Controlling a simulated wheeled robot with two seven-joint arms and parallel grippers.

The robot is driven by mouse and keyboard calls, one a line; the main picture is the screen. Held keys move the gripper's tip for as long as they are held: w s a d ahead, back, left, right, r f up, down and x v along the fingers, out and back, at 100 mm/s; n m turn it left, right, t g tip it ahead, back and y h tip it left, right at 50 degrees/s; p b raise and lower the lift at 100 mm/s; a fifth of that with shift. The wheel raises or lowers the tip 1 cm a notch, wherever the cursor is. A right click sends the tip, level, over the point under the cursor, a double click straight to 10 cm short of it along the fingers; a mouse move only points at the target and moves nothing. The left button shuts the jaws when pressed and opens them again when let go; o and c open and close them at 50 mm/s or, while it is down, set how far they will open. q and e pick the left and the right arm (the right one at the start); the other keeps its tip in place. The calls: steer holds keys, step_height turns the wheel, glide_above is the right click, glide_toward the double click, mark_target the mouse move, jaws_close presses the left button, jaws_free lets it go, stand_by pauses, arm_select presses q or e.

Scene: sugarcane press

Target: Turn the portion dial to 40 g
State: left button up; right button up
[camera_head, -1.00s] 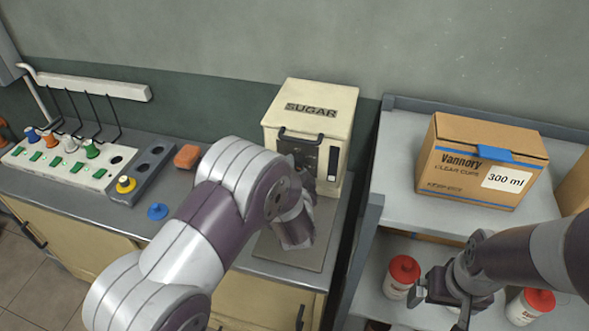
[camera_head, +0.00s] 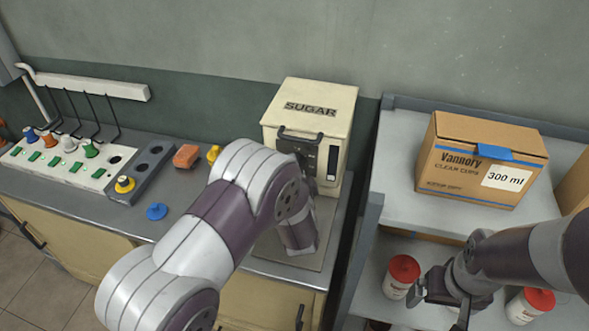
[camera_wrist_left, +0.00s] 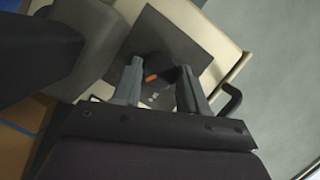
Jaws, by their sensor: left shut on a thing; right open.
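The cream sugar dispenser (camera_head: 307,115), lettered SUGAR, stands on the counter against the wall. My left arm reaches across to its front, and my left gripper itself is mostly hidden in the head view. In the left wrist view my left gripper (camera_wrist_left: 160,92) is shut on the dark round portion dial (camera_wrist_left: 152,68), which has an orange mark, on the dispenser's dark panel (camera_wrist_left: 185,38). The dial's numbers are not readable, so its setting cannot be told. My right gripper (camera_head: 440,302) is open and empty, in front of the shelf at lower right.
A cardboard cup box (camera_head: 470,180) sits on the grey shelf (camera_head: 395,200). Red-lidded jars (camera_head: 403,270) stand below. On the counter (camera_head: 120,205) are an orange-brown sponge (camera_head: 187,156), a blue piece (camera_head: 157,211) and a rack of coloured plugs (camera_head: 60,165). A handle sticks out beside the dial.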

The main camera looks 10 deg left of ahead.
arm_select(q)
steer(key=o, duration=1.1)
steer(key=shift+d, duration=0.1)
steer(key=shift+c, duration=0.2)
steer(key=b+v, duration=0.1)
steer(key=v, duration=1.1)
steer(key=shift+s+d+b, duration=0.15)
steer(key=shift+s+b, duration=0.2)
steer(key=shift+r, duration=0.1)
